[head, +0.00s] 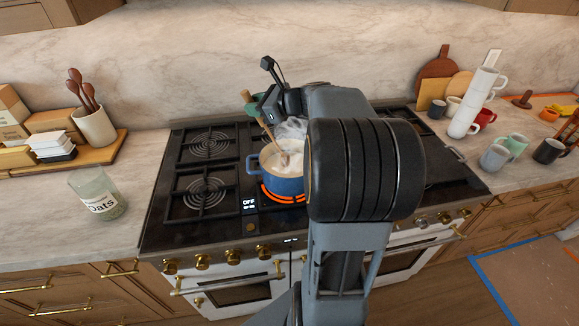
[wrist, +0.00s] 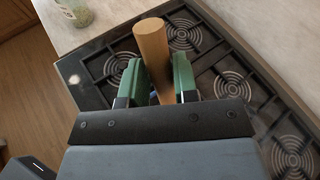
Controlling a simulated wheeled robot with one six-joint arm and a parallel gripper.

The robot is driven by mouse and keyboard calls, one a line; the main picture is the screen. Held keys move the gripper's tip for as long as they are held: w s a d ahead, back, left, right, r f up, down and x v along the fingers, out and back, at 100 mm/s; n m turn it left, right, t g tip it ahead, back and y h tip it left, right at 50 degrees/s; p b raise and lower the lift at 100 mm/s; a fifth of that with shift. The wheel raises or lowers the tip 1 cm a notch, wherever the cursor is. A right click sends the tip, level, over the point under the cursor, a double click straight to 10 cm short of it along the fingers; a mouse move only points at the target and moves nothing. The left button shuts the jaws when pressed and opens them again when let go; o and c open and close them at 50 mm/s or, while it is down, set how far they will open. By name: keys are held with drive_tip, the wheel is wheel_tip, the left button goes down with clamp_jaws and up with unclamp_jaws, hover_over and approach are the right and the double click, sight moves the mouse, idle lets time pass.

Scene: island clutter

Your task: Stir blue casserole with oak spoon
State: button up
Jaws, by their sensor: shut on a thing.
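The blue casserole (head: 282,183) stands on a glowing orange burner near the middle of the stove, with pale, steaming contents. The oak spoon (head: 266,131) slants down into the casserole, its lower end in the contents. My gripper (head: 255,106) is above and behind the casserole in the head view, partly hidden by my arm. In the wrist view, my gripper (wrist: 160,82) has its green fingers on both sides of the spoon's handle (wrist: 152,48), shut on it. The casserole's right side is hidden behind my arm in the head view, and the casserole is mostly hidden in the wrist view.
A glass oats jar (head: 98,194) stands left of the stove (head: 165,225). A crock of wooden spoons (head: 95,126) stands behind it beside stacked boxes. Stacked white mugs (head: 465,118) and several other mugs crowd the right counter. The left burners are clear.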

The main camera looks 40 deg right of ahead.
sight(245, 93)
drive_tip(key=shift+w+a+r+p, duration=0.2)
drive_tip(key=shift+a+r+p, duration=0.15)
drive_tip(key=shift+r+p, duration=0.45)
drive_tip(key=shift+w+a+r+p, duration=0.15)
drive_tip(key=shift+a+r+p, duration=0.3)
drive_tip(key=shift+r, duration=0.65)
drive_tip(key=shift+w+a+r+p, duration=0.25)
drive_tip(key=shift+r+p, duration=0.5)
drive_tip(key=shift+r, duration=0.2)
wheel_tip(245, 93, up, 3)
drive_tip(key=shift+f+p, duration=0.1)
drive_tip(key=shift+p, duration=1.1)
drive_tip(key=shift+s+r, duration=0.1)
drive_tip(key=shift+r, duration=0.95)
drive_tip(key=shift+d, duration=0.1)
